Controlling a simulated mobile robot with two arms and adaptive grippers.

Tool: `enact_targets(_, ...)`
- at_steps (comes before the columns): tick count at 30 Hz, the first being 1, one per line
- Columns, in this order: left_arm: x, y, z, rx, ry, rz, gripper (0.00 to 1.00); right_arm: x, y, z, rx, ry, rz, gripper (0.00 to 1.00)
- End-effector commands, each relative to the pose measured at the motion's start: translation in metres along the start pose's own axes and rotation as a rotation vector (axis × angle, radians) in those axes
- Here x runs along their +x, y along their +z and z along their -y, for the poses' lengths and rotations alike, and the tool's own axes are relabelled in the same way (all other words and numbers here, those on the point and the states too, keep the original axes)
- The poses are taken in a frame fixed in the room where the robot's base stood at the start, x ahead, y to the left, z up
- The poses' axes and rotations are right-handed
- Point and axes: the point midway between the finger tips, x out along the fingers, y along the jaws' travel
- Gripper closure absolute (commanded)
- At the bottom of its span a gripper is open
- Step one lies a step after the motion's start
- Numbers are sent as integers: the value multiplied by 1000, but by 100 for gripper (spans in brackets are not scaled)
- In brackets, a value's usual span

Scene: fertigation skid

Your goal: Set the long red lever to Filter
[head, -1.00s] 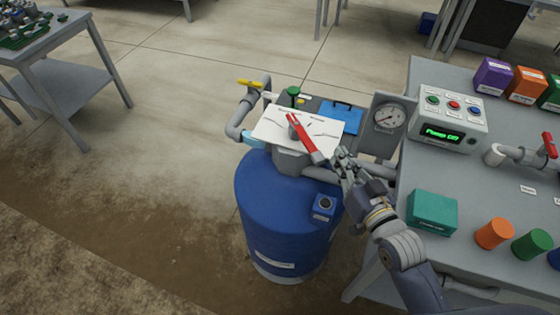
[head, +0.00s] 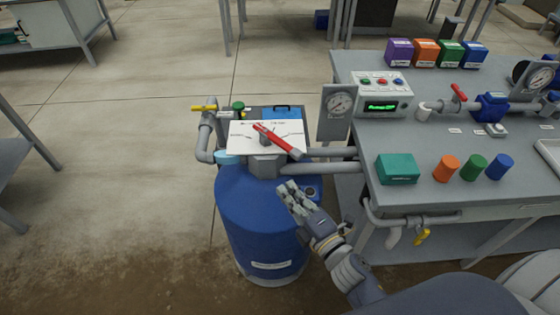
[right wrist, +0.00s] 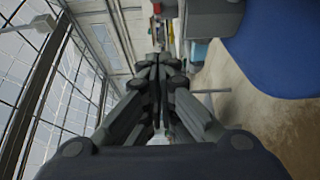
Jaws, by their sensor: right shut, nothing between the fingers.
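The long red lever (head: 279,142) sits on a white label plate (head: 240,135) on top of the blue tank (head: 240,222). It lies slantwise, with its far end toward the upper left and its near end toward the lower right. The plate's lettering is too small to read. My right gripper (head: 285,190) is shut and empty, in front of and below the lever's near end, apart from it. In the right wrist view its closed fingers (right wrist: 157,72) show, with the blue tank (right wrist: 285,45) at upper right. My left gripper is not in view.
A round gauge (head: 341,104) stands right of the plate. A grey bench (head: 435,195) on the right holds a control box (head: 378,108), a teal box (head: 397,168) and coloured caps. A yellow-handled valve (head: 204,108) is left of the plate.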

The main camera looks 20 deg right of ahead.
Motion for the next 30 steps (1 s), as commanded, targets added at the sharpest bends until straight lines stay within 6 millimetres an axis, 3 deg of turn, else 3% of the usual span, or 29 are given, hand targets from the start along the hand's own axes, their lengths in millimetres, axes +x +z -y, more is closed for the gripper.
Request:
enact_targets(6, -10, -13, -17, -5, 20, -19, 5, 39, 0, -4, 2, 3, 0, 100)
enact_targets(15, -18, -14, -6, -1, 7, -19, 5, 90, 3, -3, 3, 1, 2, 100)
enact_targets(21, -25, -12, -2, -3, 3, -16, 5, 94, 31, -2, 2, -1, 1, 100)
enact_targets(30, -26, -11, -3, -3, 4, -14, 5, 96, 39, -1, 5, 1, 1, 100)
